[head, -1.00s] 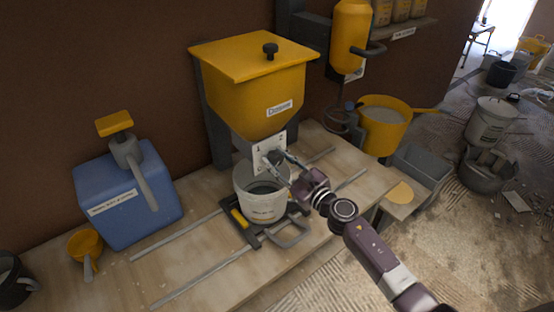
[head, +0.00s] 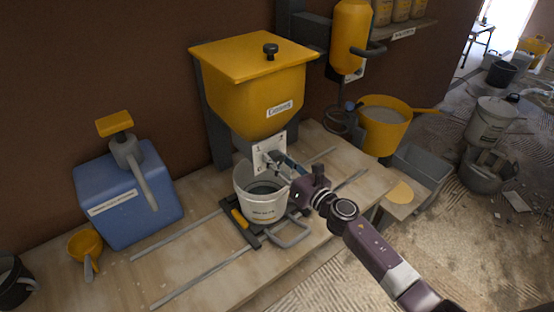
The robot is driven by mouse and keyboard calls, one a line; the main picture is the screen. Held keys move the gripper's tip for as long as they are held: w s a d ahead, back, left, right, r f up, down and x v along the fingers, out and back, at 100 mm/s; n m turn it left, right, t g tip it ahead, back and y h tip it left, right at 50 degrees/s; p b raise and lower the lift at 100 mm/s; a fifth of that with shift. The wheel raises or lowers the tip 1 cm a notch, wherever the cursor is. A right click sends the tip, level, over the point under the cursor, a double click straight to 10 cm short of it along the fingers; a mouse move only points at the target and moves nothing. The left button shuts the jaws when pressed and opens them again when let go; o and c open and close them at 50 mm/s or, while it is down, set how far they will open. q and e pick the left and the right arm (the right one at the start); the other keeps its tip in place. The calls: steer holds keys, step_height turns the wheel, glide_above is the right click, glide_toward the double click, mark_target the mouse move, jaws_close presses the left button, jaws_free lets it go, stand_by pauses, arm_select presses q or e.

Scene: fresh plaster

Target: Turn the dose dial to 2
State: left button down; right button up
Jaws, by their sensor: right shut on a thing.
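The yellow doser hopper (head: 258,90) stands at the back of the bench. Below it is a pale dial plate (head: 259,147) with the marks 1 at left and 2 at right. My right gripper (head: 274,158) is at the plate, shut on the dose dial, which its fingers mostly hide. I cannot read where the dial points. A white bucket (head: 262,207) stands under the hopper, just below my gripper. My left gripper is not in view.
The bucket stands on a dark sliding carriage (head: 252,235) between rails. A blue container (head: 128,205) with a pump and a yellow scoop (head: 86,244) are at left. A yellow mixing pot (head: 383,122) and grey bin (head: 420,168) are at right.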

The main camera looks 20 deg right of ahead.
steer(key=m, duration=0.3)
steer(key=shift+m, duration=0.4)
steer(key=m, duration=0.3)
steer(key=shift+m+p, duration=0.3)
steer(key=shift+p, duration=0.1)
steer(key=m, duration=0.3)
steer(key=shift+m+p, duration=0.3)
steer(key=shift+p, duration=0.05)
steer(key=m+p, duration=0.1)
steer(key=m, duration=0.3)
steer(key=shift+m, duration=0.3)
steer(key=m, duration=0.3)
steer(key=shift+m+p, duration=0.3)
steer(key=shift+p, duration=0.1)
steer(key=m, duration=0.3)
steer(key=shift+m+p, duration=0.3)
steer(key=shift+p, duration=0.1)
steer(key=m, duration=0.3)
steer(key=shift+p, duration=0.3)
steer(key=shift+m, duration=1.9)
